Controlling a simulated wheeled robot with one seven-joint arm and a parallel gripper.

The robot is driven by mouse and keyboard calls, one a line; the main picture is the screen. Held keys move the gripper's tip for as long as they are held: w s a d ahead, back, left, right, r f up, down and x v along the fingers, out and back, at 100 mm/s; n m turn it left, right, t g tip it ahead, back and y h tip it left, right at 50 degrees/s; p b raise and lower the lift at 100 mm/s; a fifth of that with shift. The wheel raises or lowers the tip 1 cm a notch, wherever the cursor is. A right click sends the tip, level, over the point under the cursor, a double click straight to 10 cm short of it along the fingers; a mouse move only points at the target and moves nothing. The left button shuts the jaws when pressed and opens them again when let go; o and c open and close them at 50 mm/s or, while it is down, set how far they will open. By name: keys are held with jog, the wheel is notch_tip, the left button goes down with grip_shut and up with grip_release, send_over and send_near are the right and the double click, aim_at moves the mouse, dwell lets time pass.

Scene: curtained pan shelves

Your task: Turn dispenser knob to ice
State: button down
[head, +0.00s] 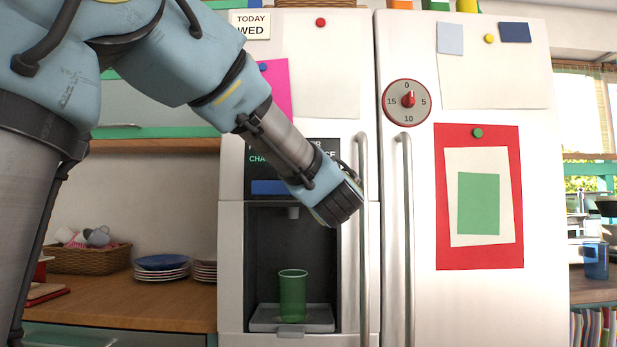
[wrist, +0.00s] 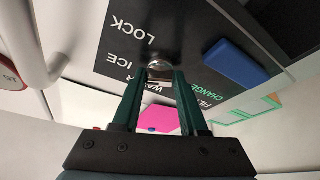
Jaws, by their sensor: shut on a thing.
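The dispenser knob (wrist: 160,68) is a small silvery knob on the black control panel (wrist: 140,35). My gripper (wrist: 160,80) has its two dark green fingers shut on it, one at each side. The labels LOCK, ICE and WATER stand around the knob, the last partly behind a finger. I cannot tell which label the knob points to. In the head view my wrist covers part of the panel (head: 258,180) and hides the knob and my fingers. A green cup (head: 292,295) stands upright on the drip tray (head: 262,326) in the dispenser recess below.
A blue bar (wrist: 235,60) sits on the panel beside the knob. Two vertical door handles (head: 362,240) stand close to the right of my wrist. A round red timer (head: 407,101) is on the right door. Plates (head: 162,267) and a basket (head: 88,258) are on the left counter.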

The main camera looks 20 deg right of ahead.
jog(key=shift+n+y, duration=0.3)
jog(key=shift+n, duration=0.4)
jog(key=shift+c, duration=2.2)
grip_release()
jog(key=shift+b, duration=0.3)
jog(key=b+v, duration=0.2)
jog(key=v, duration=0.9)
jog(key=shift+w, duration=0.2)
